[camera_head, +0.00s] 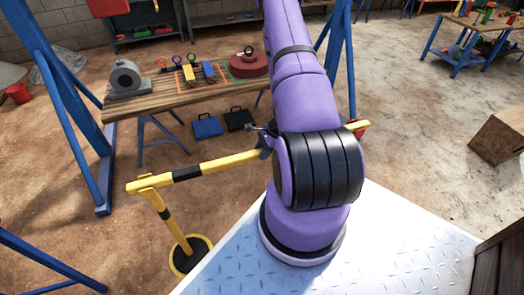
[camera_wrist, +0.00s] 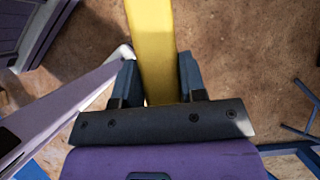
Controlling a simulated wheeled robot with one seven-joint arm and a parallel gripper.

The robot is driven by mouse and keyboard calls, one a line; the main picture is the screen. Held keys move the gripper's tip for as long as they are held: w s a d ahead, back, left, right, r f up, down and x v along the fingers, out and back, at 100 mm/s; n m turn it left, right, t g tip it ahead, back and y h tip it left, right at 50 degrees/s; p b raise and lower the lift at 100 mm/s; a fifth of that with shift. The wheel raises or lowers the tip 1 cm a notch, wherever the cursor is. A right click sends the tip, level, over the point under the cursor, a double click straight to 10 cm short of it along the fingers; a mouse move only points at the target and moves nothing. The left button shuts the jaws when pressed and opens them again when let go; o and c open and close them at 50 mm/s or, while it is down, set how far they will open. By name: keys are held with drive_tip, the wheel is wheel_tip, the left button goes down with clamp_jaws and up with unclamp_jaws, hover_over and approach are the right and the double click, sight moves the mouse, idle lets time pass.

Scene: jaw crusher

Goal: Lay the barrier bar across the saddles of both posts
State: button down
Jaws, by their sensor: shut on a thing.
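The yellow-and-black barrier bar (camera_head: 215,165) runs from the left post toward the upper right, passing behind my arm. Its far end reappears right of the arm, with a red patch by it. The left post (camera_head: 167,222), yellow and black on a round dark base, stands at lower left. The bar's left end is over its top; I cannot tell whether it sits in the saddle. The other post and its saddle are hidden behind my arm. My gripper (camera_wrist: 158,80) is shut on the bar, which shows yellow between the fingers in the wrist view (camera_wrist: 153,45).
A wooden workbench (camera_head: 150,103) with a grey housing, a red disc and small tools stands behind the bar. Blue trestle legs (camera_head: 75,120) stand at left.

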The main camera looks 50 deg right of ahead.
drive_tip(key=c, duration=0.6)
unclamp_jaws()
idle(0.3)
drive_tip(key=shift+v, duration=5.5)
drive_tip(key=shift+r, duration=0.1)
wheel_tip(320, 180, up, 6)
drive_tip(key=shift+f, duration=0.1)
